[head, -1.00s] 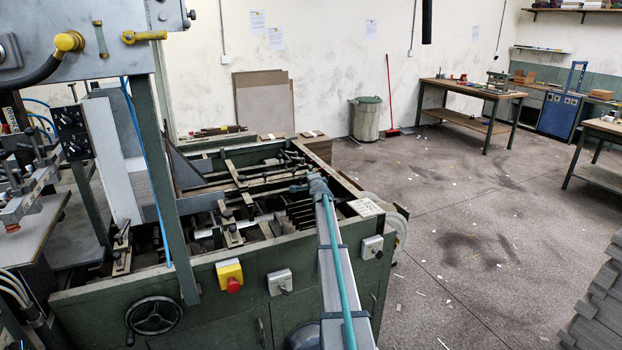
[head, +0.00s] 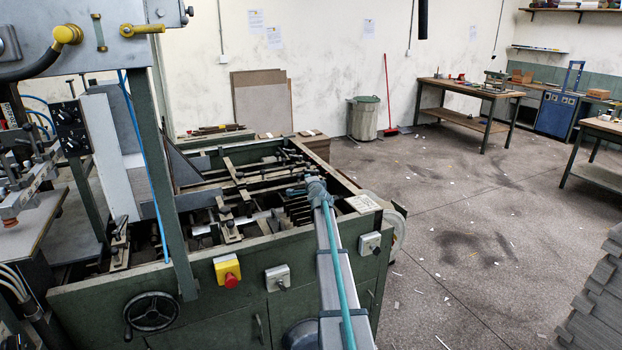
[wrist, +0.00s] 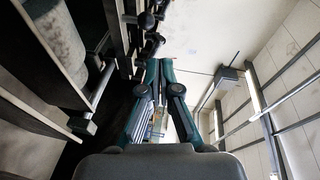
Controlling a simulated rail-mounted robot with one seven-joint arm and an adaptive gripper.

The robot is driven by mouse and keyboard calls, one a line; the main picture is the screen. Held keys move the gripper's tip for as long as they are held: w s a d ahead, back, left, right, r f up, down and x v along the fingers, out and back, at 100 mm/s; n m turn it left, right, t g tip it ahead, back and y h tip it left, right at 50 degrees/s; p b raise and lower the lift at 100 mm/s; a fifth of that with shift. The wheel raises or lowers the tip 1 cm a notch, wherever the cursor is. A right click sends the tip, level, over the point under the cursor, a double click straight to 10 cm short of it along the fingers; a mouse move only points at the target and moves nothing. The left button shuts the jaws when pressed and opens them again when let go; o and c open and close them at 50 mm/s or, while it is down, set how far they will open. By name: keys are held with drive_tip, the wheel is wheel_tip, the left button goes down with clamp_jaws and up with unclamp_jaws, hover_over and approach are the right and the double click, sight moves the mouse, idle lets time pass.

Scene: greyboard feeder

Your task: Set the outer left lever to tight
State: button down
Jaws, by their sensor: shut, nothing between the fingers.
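My gripper (head: 298,190) is over the right part of the feeder bed of the green machine (head: 190,262), at the end of my arm reaching in from the front. In the wrist view its two teal fingers (wrist: 160,66) meet at the tips, shut and empty. Dark round-knobbed levers (wrist: 146,20) show just ahead and left of the fingertips, with a small gap in the picture. In the head view small dark clamps and levers (head: 286,153) sit along the bars of the bed. I cannot tell which one is the outer left lever, nor its setting.
Metal bars and the front rail (wrist: 32,119) run close on the left in the wrist view. An upright green post (head: 165,190) stands at the left of the bed. A handwheel (head: 151,311) and yellow-and-red switch (head: 228,270) are on the front.

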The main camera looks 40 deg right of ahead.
drive_tip(key=s+a, duration=0.1)
drive_tip(key=a, duration=0.1)
drive_tip(key=s+a, duration=0.2)
drive_tip(key=shift+r, duration=0.4)
